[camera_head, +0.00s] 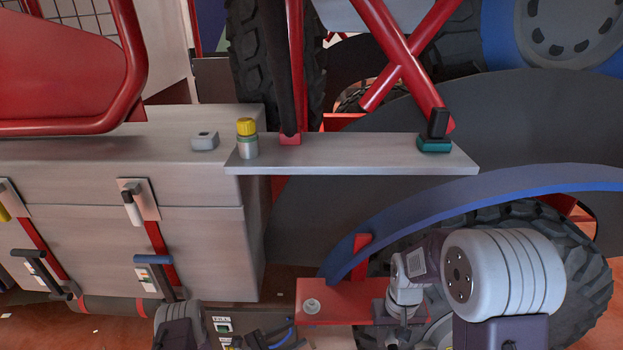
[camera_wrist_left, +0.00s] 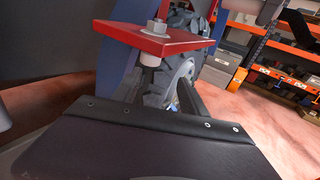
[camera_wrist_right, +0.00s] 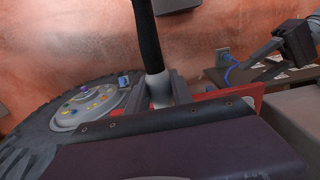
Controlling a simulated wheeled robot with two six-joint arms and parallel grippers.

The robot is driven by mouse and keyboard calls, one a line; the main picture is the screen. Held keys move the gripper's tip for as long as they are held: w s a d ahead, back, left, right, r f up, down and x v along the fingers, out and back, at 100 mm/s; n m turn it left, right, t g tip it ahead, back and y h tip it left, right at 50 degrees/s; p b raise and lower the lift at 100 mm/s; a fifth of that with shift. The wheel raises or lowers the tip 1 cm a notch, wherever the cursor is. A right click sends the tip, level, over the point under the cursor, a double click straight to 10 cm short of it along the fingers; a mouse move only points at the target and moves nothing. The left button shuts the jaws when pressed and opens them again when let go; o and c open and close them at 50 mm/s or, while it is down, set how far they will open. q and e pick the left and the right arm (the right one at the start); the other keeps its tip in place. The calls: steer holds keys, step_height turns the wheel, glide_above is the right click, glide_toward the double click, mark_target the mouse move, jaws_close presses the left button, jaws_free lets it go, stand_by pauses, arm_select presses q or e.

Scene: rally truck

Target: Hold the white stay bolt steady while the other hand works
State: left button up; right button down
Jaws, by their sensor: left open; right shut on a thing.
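A red plate (camera_head: 345,298) juts out low beside the rear wheel. A pale bolt end with a nut (camera_head: 312,306) stands on it; the left wrist view shows this nut (camera_wrist_left: 156,27). A white cylindrical piece, which looks like the white stay bolt (camera_wrist_left: 150,60), hangs under the plate. My left gripper (camera_wrist_left: 160,98) is open, its fingers below the plate, apart from the white piece. My right gripper (camera_wrist_right: 162,92) is shut on a black-and-white rod (camera_wrist_right: 147,35), with the white part between the fingers. In the head view my right arm's wrist hides most of that grip.
A large tyre (camera_head: 570,270) and a blue curved fender (camera_head: 470,190) stand close to my right arm. A grey shelf (camera_head: 350,155) carries a yellow-capped canister (camera_head: 247,138). A grey box with clipped tools stands at left. Orange shelving (camera_wrist_left: 257,40) shows behind in the left wrist view.

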arm_select(q)
steer(key=shift+n+t, duration=0.6)
steer(key=shift+t, duration=0.2)
steer(key=x, duration=0.5)
steer(key=w+a+x, duration=0.1)
steer(key=x, duration=0.2)
steer(key=shift+w+d+f, duration=0.1)
steer(key=shift+f, duration=0.1)
jaws_close()
stand_by(0.6)
stand_by(0.4)
stand_by(1.3)
